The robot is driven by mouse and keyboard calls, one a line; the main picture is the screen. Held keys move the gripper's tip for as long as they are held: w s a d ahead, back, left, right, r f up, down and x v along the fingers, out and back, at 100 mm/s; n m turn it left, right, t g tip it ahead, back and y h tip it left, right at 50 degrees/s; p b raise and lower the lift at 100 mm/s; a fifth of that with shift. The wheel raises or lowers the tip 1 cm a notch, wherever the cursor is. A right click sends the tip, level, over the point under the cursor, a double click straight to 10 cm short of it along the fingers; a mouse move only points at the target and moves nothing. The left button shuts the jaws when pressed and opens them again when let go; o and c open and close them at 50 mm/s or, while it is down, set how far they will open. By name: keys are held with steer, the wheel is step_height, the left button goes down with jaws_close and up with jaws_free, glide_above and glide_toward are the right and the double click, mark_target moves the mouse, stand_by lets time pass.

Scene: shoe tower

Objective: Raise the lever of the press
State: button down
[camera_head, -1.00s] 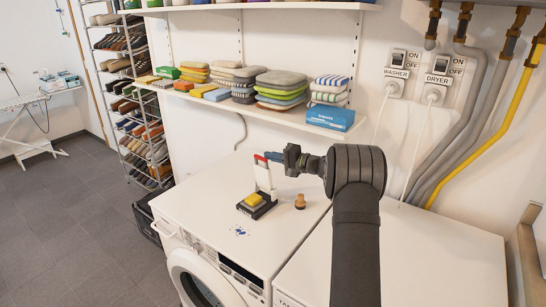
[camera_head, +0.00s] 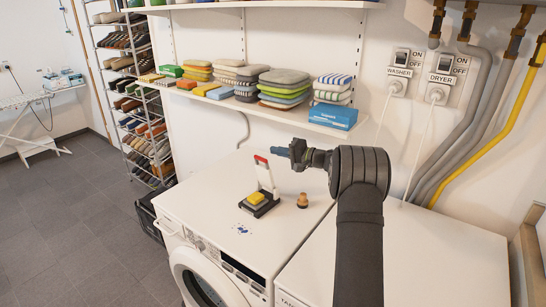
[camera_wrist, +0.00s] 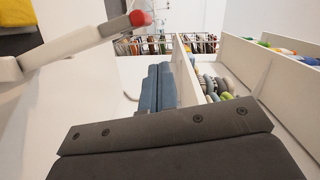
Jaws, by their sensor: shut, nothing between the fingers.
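The press stands on the left white machine, with a dark base (camera_head: 261,208) and a yellow block (camera_head: 256,197) on it. Its white lever (camera_head: 265,176) stands up steeply from the back of the base and ends in a red tip (camera_head: 260,159). My gripper (camera_head: 280,151) has blue fingers, shut and empty, just right of and slightly above the red tip, with a small gap in the head view. In the wrist view the shut fingers (camera_wrist: 156,88) point forward, and the lever's red tip (camera_wrist: 140,18) shows at upper left, apart from them.
A small wooden-looking knob (camera_head: 302,200) stands on the washer top (camera_head: 215,190) right of the press. A wall shelf (camera_head: 285,117) with folded cloths and a blue box (camera_head: 333,115) runs behind my gripper. The washer top left of the press is clear.

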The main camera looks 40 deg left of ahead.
steer(key=w+d, duration=0.2)
steer(key=d, duration=0.8)
steer(key=shift+r, duration=0.3)
steer(key=shift+a, duration=0.1)
glide_above(272, 174)
steer(key=shift+w+a+f, duration=0.15)
steer(key=shift+f, duration=0.25)
steer(key=shift+w+a+f, duration=0.15)
steer(key=shift+f, duration=0.25)
steer(key=shift+w, duration=0.1)
